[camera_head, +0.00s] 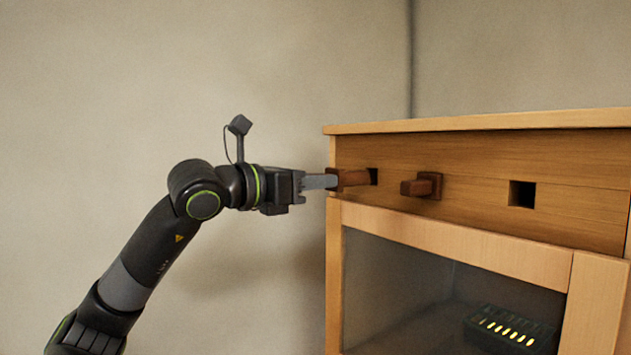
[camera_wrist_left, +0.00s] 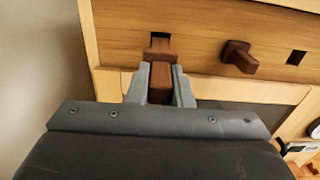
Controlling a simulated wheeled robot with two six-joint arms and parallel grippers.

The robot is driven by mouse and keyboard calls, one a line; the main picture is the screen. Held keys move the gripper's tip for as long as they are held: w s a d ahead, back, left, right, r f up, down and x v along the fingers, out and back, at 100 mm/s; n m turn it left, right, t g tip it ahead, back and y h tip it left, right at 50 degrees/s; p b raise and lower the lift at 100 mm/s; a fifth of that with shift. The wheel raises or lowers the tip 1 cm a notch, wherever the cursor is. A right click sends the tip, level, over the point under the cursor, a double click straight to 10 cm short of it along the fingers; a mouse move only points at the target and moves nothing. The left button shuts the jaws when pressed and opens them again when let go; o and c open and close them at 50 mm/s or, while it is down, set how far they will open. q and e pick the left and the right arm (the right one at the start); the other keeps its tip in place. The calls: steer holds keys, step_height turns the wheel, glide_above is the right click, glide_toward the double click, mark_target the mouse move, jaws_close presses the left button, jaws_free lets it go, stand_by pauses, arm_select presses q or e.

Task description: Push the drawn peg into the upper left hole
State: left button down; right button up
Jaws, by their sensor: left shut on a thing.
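The brown wooden peg (camera_head: 353,179) is held level in my left gripper (camera_head: 332,181), whose jaws are shut on it. The upper left hole (camera_head: 373,176) is a dark square opening in the cabinet's upper panel, directly at the peg's far end. In the left wrist view the peg (camera_wrist_left: 161,80) lies between the two grey fingers, and its far end overlaps the lower part of the hole (camera_wrist_left: 160,41). Dark opening still shows above the peg. I cannot tell whether the tip is inside the hole or just in front. My right gripper is out of view.
A second brown peg (camera_head: 422,187) sticks out of the wooden panel (camera_head: 470,205) to the right. Farther right is an empty square hole (camera_head: 522,194). Below is a glass-fronted compartment with a dark slotted box (camera_head: 507,328).

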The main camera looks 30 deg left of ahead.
mark_target(352, 178)
arm_select(q)
steer(key=shift+p+x, duration=0.65)
steer(key=shift+x, duration=0.4)
steer(key=shift+w+d, duration=0.2)
steer(key=shift+w, duration=0.25)
steer(key=shift+w, duration=0.1)
stand_by(0.6)
steer(key=shift+p+x, duration=0.75)
steer(key=shift+x, duration=0.5)
steer(key=shift+p+x, duration=0.5)
steer(key=shift+x, duration=0.65)
stand_by(0.5)
steer(key=c, duration=1.2)
jaws_free()
